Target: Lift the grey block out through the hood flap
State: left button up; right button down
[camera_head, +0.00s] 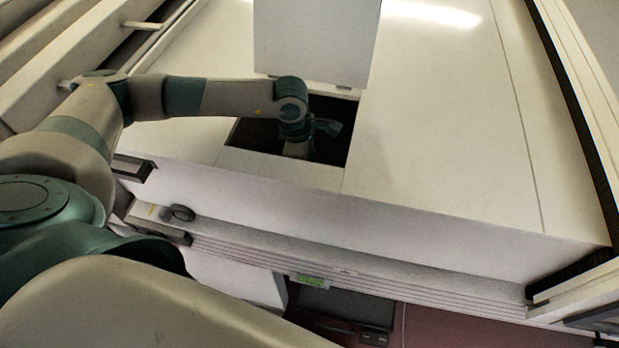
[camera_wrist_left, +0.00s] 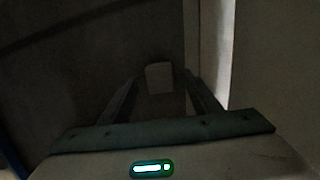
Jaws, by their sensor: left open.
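The hood flap (camera_head: 312,42) stands raised at the back edge of a dark opening (camera_head: 333,112) in the white hood top. My left arm reaches over the hood and its wrist goes down into this opening; the fingers are hidden there in the head view. In the left wrist view my left gripper (camera_wrist_left: 160,84) is open, its two fingers pointing into a dim space. The small grey block (camera_wrist_left: 158,72) shows between the fingertips or just beyond them; I cannot tell which. The block is not visible in the head view. My right gripper is not in view.
The white hood (camera_head: 440,150) has a broad, clear top right of the opening. In the left wrist view a pale upright strip (camera_wrist_left: 222,55) stands right of the fingers. Rails run along the hood's left and right sides.

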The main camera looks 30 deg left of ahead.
pick_arm(q)
jog(key=shift+f, duration=0.2)
dwell(0.3)
jog(key=c, duration=1.2)
jog(key=shift+r, duration=0.1)
jog(key=shift+w+r+b, duration=0.1)
jog(key=shift+r+b, duration=0.45)
notch_tip(320, 180, up, 9)
jog(key=b, duration=0.4)
jog(key=shift+f, duration=0.1)
